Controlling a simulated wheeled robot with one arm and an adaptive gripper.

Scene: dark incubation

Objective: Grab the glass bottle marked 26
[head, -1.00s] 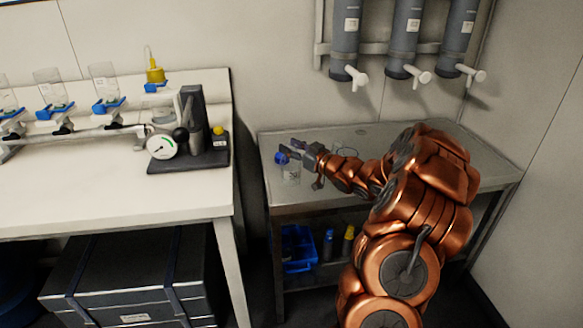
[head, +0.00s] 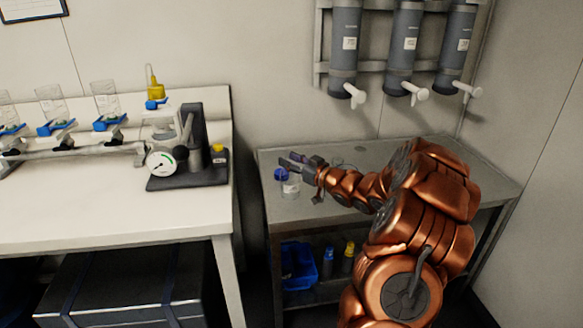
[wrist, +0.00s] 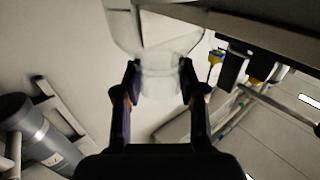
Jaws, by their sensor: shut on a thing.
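My gripper (head: 293,161) is over the left end of the grey metal table, pointing left. In the wrist view its two fingers (wrist: 160,82) are shut on the neck of a clear glass bottle (wrist: 160,35), whose wider body fills the top of the picture. A pale patch shows on the body, but no number can be read. In the head view a small clear glass body (head: 290,187) shows just below the fingers. A round blue piece (head: 281,174) is beside it; I cannot tell whether it belongs to the held bottle.
The metal table (head: 400,200) is mostly bare, partly hidden by my arm. Grey dispensers (head: 405,45) with white taps hang above it. A white bench (head: 90,205) with glassware stands left across a narrow gap. A blue bin (head: 298,268) and small bottles sit on the lower shelf.

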